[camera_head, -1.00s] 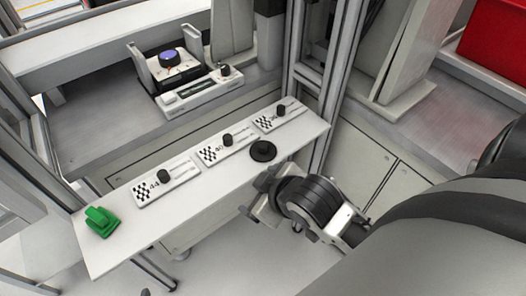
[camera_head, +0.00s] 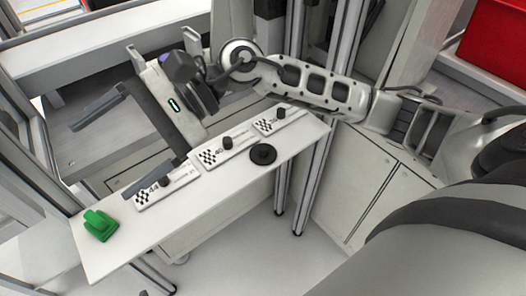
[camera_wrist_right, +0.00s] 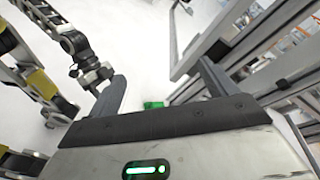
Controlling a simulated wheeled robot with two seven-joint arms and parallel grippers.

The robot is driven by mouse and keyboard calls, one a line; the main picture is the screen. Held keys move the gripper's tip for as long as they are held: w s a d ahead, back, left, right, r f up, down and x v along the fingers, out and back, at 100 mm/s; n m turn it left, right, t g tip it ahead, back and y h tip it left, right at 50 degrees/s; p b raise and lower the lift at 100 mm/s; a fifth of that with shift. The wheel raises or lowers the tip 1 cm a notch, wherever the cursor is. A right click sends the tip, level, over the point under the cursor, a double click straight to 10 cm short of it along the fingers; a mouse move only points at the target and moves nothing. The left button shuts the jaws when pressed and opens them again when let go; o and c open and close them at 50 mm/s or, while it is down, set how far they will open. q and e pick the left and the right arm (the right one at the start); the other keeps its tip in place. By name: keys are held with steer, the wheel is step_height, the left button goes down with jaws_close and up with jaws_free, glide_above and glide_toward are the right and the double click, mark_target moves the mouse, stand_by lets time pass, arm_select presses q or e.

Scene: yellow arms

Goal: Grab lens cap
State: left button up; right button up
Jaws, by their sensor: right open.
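The round black cap (camera_head: 263,154), which looks like the lens cap, lies flat on the white shelf (camera_head: 120,258), in front of the rightmost checkered cards. My right gripper (camera_head: 98,162) is open and empty, raised over the shelf's left part, well left of the cap. Its two dark fingers point to the lower left. In the right wrist view the open fingers (camera_wrist_right: 162,95) stand wide apart with nothing between them close by. The cap is not visible there. My left gripper is not seen in the head view.
A green object (camera_head: 100,224) sits at the shelf's left end and shows small in the right wrist view (camera_wrist_right: 154,104). Checkered cards with black knobs (camera_head: 225,150) line the shelf. Metal posts (camera_head: 312,180) stand at its right end. A red bin (camera_head: 495,45) is at the upper right.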

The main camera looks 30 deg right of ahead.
steer(key=w+d+f+n+h, duration=0.2)
steer(key=d+f+n+h, duration=0.2)
steer(key=d+h, duration=0.15)
steer(key=n+h, duration=0.4)
steer(key=h, duration=0.6)
glide_above(263, 148)
steer(key=shift+t, duration=0.4)
steer(key=f, duration=1)
steer(key=shift+w+d+f+p, duration=0.1)
steer(key=shift+w+f+p, duration=0.1)
steer(key=shift+f+p, duration=0.15)
steer(key=shift+s+f+p, duration=0.15)
steer(key=shift+f+p, duration=0.5)
steer(key=shift+f, duration=2.5)
steer(key=c, duration=1.1)
steer(key=shift+r, duration=0.2)
